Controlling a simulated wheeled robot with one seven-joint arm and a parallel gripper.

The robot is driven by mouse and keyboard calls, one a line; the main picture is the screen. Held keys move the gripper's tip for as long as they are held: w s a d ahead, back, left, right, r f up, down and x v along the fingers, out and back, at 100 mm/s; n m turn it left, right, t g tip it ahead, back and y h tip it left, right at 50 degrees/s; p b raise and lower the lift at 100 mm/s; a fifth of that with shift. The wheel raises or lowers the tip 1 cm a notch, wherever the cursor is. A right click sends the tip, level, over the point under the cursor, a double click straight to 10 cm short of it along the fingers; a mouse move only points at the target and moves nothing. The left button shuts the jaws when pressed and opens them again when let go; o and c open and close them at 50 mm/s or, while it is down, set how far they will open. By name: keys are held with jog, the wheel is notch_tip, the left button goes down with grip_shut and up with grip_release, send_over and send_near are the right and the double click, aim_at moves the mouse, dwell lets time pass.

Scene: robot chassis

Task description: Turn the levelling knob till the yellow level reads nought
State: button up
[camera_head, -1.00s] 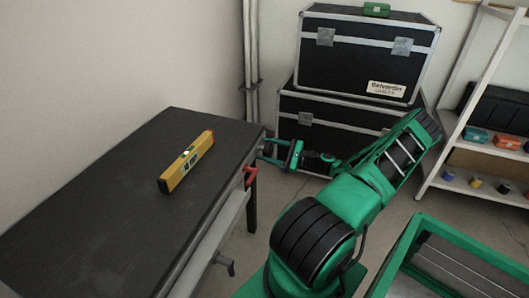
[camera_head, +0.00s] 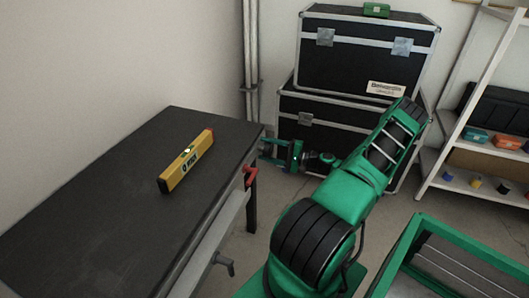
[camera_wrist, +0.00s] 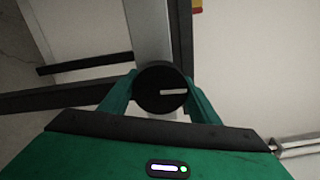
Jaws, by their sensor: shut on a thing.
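The yellow level (camera_head: 187,162) lies slantwise on the dark bench top, with red at its far end. A display shows on its side, but its reading is too small to make out. A round black knob (camera_wrist: 158,100) with a white line pointing right shows in the wrist view. My gripper (camera_wrist: 160,83) is shut on the knob, one green finger on either side. In the head view my gripper (camera_head: 266,147) is at the far right corner of the bench, and the knob cannot be made out there.
The dark bench (camera_head: 110,185) fills the left. Black cases (camera_head: 365,55) are stacked behind my arm. A shelf rack (camera_head: 480,130) stands at the right.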

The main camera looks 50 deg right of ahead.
jog(key=shift+s+a+f+n, duration=0.1)
jog(key=shift+f+n, duration=0.2)
jog(key=o, duration=1)
jog(key=shift+r, duration=0.1)
jog(key=v, duration=1)
jog(key=shift+s+d, duration=0.2)
jog(key=shift+s, duration=0.1)
